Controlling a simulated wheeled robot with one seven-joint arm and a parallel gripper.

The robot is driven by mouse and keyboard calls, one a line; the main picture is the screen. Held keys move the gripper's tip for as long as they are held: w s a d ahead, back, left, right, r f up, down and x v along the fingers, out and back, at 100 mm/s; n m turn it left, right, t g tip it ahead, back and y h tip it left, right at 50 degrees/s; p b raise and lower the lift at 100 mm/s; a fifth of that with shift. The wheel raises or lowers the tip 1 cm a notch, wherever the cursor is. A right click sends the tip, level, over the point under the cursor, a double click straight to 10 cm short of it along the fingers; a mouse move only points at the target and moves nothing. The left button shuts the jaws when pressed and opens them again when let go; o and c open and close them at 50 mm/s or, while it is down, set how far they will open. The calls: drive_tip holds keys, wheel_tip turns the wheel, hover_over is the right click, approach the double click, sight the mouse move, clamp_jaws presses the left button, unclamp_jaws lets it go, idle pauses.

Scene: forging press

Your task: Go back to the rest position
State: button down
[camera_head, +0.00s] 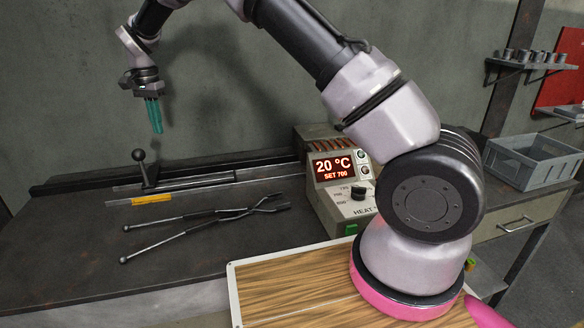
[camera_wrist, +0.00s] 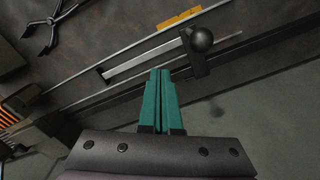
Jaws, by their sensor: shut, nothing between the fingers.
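My gripper (camera_head: 154,114) has teal fingers and hangs pointing down in the upper left of the head view, well above the dark workbench (camera_head: 60,265). Its fingers are together with nothing between them. It also shows in the wrist view (camera_wrist: 160,78). Below it is a black lever with a ball knob (camera_head: 139,156), apart from the fingers. The lever knob shows in the wrist view (camera_wrist: 202,39) beyond the fingertips.
Long tongs (camera_head: 205,216) lie on the bench beside a yellow piece (camera_head: 151,199) on a rail. A heater box (camera_head: 333,170) reads 20 °C, SET 700. A grey crate (camera_head: 530,160) sits at the right. The wall stands behind my gripper.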

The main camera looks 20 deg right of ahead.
drive_tip(key=s+d+r+t+y, duration=0.1)
drive_tip(key=s+d+r, duration=0.2)
drive_tip(key=d+r, duration=0.8)
drive_tip(key=s+d+r+t+y, duration=0.1)
drive_tip(key=s+d+r+y, duration=0.15)
drive_tip(key=d+r, duration=0.8)
drive_tip(key=s+d+r+n+t, duration=0.1)
drive_tip(key=s+d+r+t, duration=0.2)
drive_tip(key=s+d, duration=1)
drive_tip(key=s+d+f+t, duration=0.1)
drive_tip(key=s+d+f, duration=0.1)
drive_tip(key=s, duration=0.3)
drive_tip(key=s+d+f+t+h, duration=0.1)
drive_tip(key=s+d, duration=0.2)
drive_tip(key=s, duration=0.3)
drive_tip(key=shift+s+d+f+n, duration=0.25)
drive_tip(key=shift+s+f+n, duration=0.05)
drive_tip(key=shift+f+n, duration=0.1)
drive_tip(key=shift+h, duration=0.25)
